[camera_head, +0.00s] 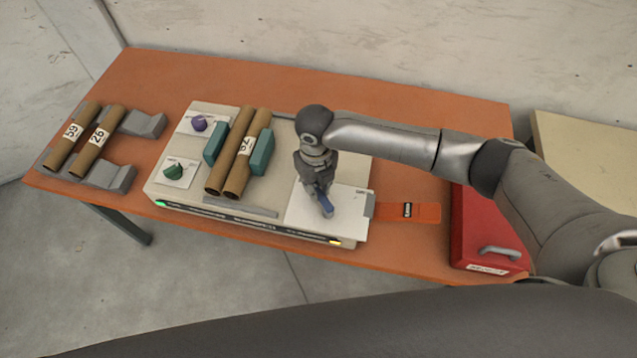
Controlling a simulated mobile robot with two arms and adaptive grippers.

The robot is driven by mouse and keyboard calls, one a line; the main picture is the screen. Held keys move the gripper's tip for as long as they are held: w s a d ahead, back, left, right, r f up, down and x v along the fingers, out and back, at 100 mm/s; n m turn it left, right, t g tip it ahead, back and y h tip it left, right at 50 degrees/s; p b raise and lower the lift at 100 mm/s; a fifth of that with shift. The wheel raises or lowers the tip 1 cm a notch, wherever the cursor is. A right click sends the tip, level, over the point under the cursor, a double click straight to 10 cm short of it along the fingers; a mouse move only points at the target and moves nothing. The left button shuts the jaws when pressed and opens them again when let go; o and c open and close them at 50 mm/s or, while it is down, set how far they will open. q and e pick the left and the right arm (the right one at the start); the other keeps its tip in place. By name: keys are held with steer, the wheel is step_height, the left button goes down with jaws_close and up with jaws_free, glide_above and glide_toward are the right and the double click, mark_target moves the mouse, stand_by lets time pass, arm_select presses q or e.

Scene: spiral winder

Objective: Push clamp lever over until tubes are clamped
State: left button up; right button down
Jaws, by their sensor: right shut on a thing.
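The spiral winder (165,188) is a cream machine on the orange table. Two brown tubes (222,160) lie side by side on it, one with a white number label. A teal clamp block stands at their left (216,143) and another teal block at their right (261,152). My right gripper (322,198) points down over the white plate at the machine's right end. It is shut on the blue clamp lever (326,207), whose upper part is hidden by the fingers. My left gripper is not in view.
A purple knob (199,123) and a green knob (174,171) sit on the machine. An orange strip (415,212) and a red box (484,235) are to the right.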

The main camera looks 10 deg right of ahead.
steer(key=c, duration=1.4)
jaws_free()
steer(key=shift+o, duration=0.2)
step_height(320, 180, up, 12)
